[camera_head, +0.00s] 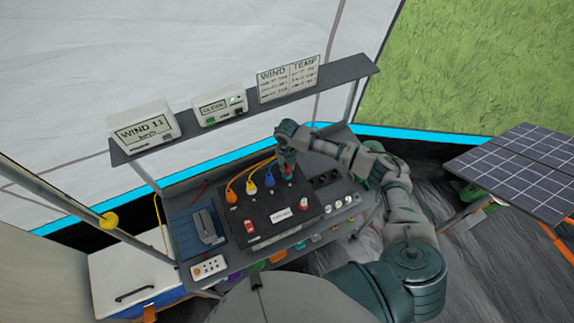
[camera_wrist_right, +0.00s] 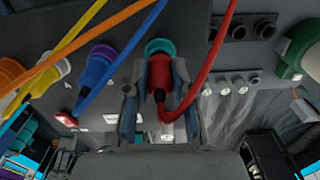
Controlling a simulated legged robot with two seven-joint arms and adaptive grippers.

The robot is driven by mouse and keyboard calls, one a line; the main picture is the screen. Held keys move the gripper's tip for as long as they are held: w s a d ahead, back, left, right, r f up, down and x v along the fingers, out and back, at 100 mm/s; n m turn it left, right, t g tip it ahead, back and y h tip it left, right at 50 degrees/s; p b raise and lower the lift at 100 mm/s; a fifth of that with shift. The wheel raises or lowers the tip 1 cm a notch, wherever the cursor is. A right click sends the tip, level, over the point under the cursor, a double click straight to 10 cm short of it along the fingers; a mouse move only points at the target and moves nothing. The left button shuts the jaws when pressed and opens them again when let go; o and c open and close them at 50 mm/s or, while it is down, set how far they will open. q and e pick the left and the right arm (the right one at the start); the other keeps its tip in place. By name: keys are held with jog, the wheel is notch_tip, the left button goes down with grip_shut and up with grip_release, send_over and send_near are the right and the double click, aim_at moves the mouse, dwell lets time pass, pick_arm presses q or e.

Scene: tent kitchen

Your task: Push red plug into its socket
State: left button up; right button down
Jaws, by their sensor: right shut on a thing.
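My right gripper (camera_head: 287,162) is above the upper right of the dark panel box (camera_head: 262,212). In the right wrist view its fingers (camera_wrist_right: 160,82) are shut on the red plug (camera_wrist_right: 162,72), one on each side. A red cable (camera_wrist_right: 208,80) curves from the plug. The plug's far end is against a teal ring (camera_wrist_right: 159,46), which looks like its socket. How deep the plug sits cannot be told. The red plug is small and partly covered by the gripper in the head view (camera_head: 289,173). My left gripper is not in view.
Blue (camera_head: 269,181), yellow (camera_head: 251,187) and orange (camera_head: 231,196) plugs with cables stand in a row left of the red one. A shelf (camera_head: 240,107) with display boxes runs behind. A row of dark sockets (camera_head: 325,179) lies to the right.

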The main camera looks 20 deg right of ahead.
jog(key=shift+f, duration=0.55)
jog(key=c, duration=0.9)
grip_release()
jog(key=shift+r, duration=0.35)
notch_tip(320, 180, up, 7)
jog(key=shift+f, duration=0.1)
jog(key=shift+w, duration=0.1)
